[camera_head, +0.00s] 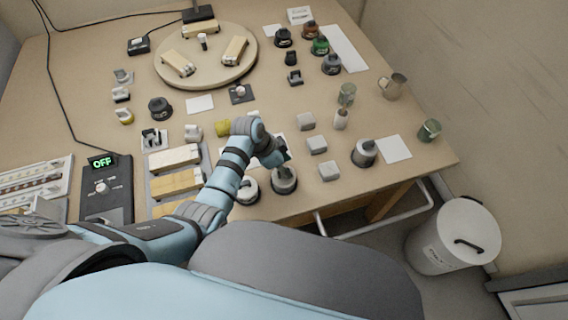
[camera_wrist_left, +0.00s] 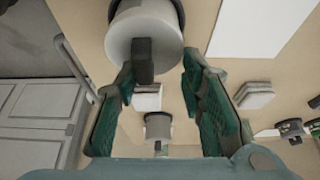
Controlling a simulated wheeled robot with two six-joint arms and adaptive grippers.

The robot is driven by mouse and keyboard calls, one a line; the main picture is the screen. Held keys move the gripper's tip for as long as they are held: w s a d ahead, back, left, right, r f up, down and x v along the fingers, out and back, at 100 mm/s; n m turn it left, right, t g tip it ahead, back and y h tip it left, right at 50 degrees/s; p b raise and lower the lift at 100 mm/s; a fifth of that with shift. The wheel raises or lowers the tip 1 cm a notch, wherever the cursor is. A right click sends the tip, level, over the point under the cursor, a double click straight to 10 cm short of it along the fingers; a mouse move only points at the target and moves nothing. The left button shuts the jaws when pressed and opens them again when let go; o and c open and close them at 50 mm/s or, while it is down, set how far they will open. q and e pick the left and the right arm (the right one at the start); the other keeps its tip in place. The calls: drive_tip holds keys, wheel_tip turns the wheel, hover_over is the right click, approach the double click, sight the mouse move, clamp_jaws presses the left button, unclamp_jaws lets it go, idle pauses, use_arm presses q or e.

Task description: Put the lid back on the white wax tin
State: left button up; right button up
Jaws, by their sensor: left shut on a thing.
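My left gripper (camera_head: 277,158) reaches down over a round pale tin with a dark base (camera_head: 284,183) near the front edge of the bench. My right gripper is not in view.
Pale blocks (camera_head: 317,144) stand right of the gripper, and a similar knobbed tin (camera_head: 364,153) stands further right. Wooden blocks on a tray (camera_head: 174,158) lie to the left. A round board (camera_head: 205,55) is at the back. A white bin (camera_head: 455,238) stands beside the bench.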

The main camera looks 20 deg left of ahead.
use_arm(q)
drive_tip(key=shift+f+p, duration=0.15)
drive_tip(key=shift+p, duration=0.15)
idle(0.5)
drive_tip(key=o, duration=0.9)
drive_tip(key=shift+o, duration=0.5)
drive_tip(key=o, duration=0.4)
